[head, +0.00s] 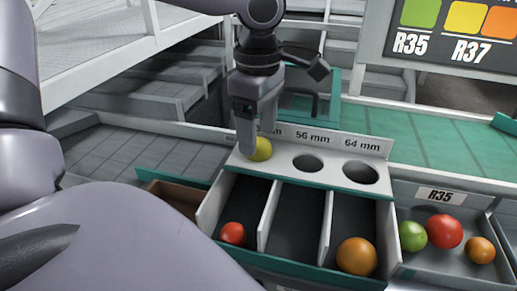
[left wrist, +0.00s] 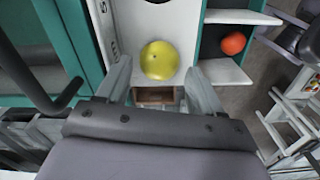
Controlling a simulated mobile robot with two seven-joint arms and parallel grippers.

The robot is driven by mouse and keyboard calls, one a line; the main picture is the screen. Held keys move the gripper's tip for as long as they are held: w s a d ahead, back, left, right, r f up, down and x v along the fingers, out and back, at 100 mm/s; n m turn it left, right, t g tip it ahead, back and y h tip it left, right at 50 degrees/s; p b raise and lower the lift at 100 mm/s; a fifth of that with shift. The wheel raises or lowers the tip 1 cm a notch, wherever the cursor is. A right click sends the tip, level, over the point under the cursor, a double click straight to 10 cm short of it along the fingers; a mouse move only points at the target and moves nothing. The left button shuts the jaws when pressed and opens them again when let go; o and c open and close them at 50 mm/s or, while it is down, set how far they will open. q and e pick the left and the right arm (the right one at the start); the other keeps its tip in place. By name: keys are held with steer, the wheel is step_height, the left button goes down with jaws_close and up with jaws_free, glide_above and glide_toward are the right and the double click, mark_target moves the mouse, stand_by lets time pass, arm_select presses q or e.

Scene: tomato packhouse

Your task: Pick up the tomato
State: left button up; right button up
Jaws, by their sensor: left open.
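A yellow tomato (head: 261,149) sits at the left end of the white sizing board (head: 330,178), where the first hole lies hidden. It also shows in the left wrist view (left wrist: 159,60). My left gripper (head: 248,148) points down at this tomato from above. In the left wrist view its open fingers (left wrist: 158,76) stand on either side of the tomato's near edge, with a gap on the left; contact on the right cannot be told. My right gripper is not in view.
Below the board, three dark chutes hold a small red tomato (head: 232,233) at left and an orange one (head: 356,256) at right; the middle one is empty. A grey R35 tray (head: 416,191) with three tomatoes stands at right. A brown box (head: 174,197) is at left.

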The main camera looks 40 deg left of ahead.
arm_select(q)
steer(key=shift+f, duration=0.95)
steer(key=shift+c, duration=0.4)
steer(key=c, duration=0.4)
steer(key=shift+c, duration=0.2)
